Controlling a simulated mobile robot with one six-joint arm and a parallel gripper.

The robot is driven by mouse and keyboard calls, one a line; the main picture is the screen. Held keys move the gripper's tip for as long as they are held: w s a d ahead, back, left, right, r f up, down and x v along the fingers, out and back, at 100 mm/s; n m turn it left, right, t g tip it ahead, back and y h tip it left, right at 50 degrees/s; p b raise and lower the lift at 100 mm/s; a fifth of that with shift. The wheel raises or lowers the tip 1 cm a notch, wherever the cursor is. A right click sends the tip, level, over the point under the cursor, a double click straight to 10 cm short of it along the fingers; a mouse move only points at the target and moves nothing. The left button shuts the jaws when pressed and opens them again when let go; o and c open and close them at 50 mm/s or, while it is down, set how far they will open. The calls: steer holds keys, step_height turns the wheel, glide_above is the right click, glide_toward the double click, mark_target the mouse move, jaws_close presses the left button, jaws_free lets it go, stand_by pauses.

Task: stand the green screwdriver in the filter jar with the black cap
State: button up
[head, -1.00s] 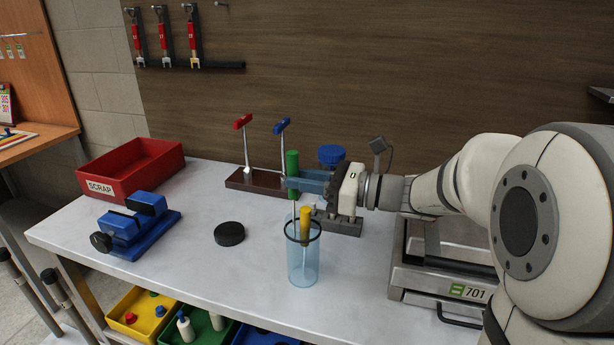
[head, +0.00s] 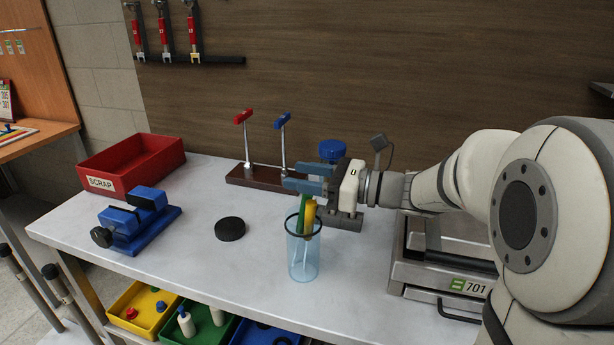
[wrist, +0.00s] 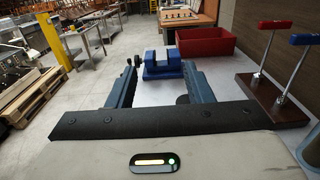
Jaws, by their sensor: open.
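The filter jar (head: 303,262) is a clear blue cylinder with a dark rim, upright on the grey bench. The black cap (head: 230,229) lies flat on the bench to its left. The green screwdriver (head: 302,208) stands in the jar, leaning slightly, with its handle at the rim. A yellow-handled tool (head: 310,218) stands in the jar beside it. My gripper (head: 292,178) is just above the jar, open and apart from the handles. The wrist view shows its two fingers (wrist: 160,80) spread with nothing between them.
A red scrap bin (head: 132,165) and a blue vise (head: 138,222) stand at the left. A rack with red and blue T-handles (head: 255,178) is behind the gripper. A scale (head: 440,270) stands at the right. The front bench left of the jar is clear.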

steer(key=v, duration=0.8)
stand_by(0.7)
